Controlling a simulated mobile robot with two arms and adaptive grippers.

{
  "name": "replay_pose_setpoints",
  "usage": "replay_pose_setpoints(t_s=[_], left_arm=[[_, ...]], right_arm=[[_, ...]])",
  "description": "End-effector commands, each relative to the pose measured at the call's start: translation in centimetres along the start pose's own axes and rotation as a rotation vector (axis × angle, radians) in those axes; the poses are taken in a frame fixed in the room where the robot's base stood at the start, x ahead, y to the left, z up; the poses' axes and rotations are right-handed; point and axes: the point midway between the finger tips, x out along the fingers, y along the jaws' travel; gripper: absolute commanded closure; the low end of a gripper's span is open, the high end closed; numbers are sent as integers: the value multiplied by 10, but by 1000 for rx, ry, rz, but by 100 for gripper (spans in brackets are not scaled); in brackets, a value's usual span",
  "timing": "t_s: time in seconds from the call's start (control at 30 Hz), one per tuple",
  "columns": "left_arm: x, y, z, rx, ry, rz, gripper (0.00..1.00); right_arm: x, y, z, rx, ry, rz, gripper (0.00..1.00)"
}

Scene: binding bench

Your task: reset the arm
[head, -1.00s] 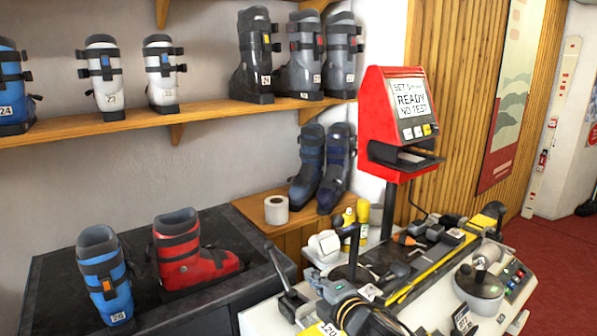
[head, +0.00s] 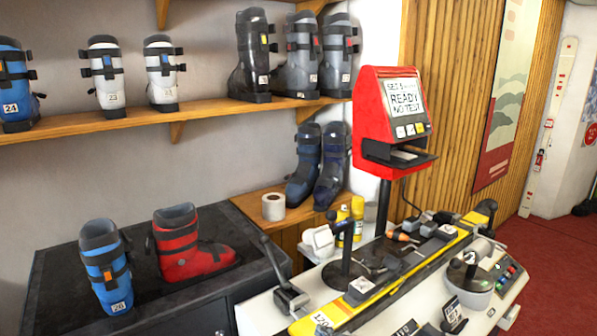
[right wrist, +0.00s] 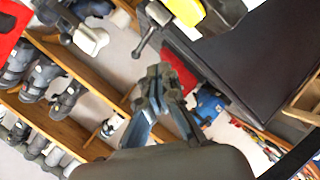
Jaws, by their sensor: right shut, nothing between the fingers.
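My right gripper (right wrist: 161,80) shows in the right wrist view, its fingers pointing up the picture and their tips together. It is shut with nothing between the tips. Behind it in that view are the floor, shelves of boots and a dark bench top; it appears clear of them. In the head view I see neither gripper clearly. My left gripper is in neither view.
A binding bench (head: 322,275) with a yellow bar, levers and tools fills the lower right. A red display unit (head: 372,100) reads "READY NO TEST". A blue boot (head: 104,268) and a red boot (head: 178,245) stand on a dark counter. A wooden shelf (head: 215,112) holds several boots.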

Motion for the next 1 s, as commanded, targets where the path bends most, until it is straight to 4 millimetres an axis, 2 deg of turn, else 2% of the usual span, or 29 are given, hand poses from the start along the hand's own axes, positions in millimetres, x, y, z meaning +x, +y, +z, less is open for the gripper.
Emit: replay_pose_setpoints(t_s=[0.03, 0.17, 0.3, 0.4, 0.6, 0.87, 0.9, 1.0], left_arm=[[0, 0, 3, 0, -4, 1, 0], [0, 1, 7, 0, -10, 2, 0], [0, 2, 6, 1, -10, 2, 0], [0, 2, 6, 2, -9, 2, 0], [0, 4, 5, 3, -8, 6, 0], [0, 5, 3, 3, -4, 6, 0], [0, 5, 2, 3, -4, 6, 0], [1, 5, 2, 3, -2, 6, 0]], right_arm=[[-10, -18, 8, 81, -29, -34, 100], [-46, -65, 37, 336, -152, -127, 100], [-101, -117, 75, 628, -337, -217, 100], [-136, -144, 95, 772, -453, -256, 100], [-195, -183, 122, 972, -644, -298, 100], [-263, -217, 142, 1149, -860, -322, 100], [-267, -222, 145, 1166, -883, -325, 100], [-248, -238, 155, 1157, -882, -332, 100]])
